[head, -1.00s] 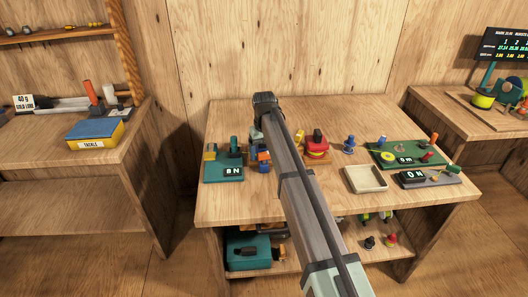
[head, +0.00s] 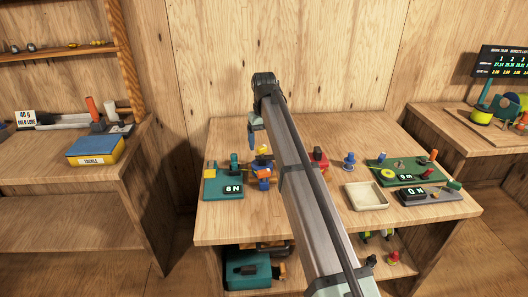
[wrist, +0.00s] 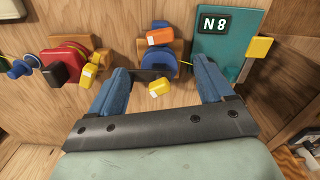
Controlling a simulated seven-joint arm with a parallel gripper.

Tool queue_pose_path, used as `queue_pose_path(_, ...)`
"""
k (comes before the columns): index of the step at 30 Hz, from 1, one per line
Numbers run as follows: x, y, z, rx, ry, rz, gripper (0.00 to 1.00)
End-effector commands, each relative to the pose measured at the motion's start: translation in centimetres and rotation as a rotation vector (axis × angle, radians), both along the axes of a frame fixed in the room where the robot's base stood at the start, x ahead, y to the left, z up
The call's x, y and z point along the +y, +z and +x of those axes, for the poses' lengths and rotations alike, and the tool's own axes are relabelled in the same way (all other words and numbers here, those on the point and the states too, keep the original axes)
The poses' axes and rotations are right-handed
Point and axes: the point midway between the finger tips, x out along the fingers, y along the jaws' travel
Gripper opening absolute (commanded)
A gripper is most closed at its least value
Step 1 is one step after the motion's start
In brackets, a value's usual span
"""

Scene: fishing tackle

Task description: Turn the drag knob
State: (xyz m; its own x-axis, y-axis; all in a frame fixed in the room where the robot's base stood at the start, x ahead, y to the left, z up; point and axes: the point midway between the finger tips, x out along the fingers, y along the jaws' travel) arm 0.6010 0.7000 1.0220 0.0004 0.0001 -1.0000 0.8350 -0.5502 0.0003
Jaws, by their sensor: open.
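My gripper (wrist: 163,70) is open, with its two blue fingers spread and nothing held. In the head view, its fingers (head: 253,136) point down above the left part of the middle table. Below and just beyond the fingers is a small reel (wrist: 160,47) with a blue round body, an orange block and a wooden mount; it also shows in the head view (head: 262,174). A small yellow piece (wrist: 159,88) lies between the fingers in the wrist picture, apart from both. I cannot tell for sure which part is the drag knob.
A pale tray (head: 365,197), a green board (head: 395,165) and a grey board (head: 440,194) are farther right. The table's back is clear.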

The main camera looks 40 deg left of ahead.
Motion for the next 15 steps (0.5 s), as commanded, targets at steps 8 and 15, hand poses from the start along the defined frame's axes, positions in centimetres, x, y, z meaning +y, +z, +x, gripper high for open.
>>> queue_pose_path(8, -0.02, 1.45, -0.01, 0.001, 0.0, -0.001, 0.81)
queue_pose_path(15, -0.03, 1.47, -0.02, 0.001, 0.0, -0.001, 0.81)
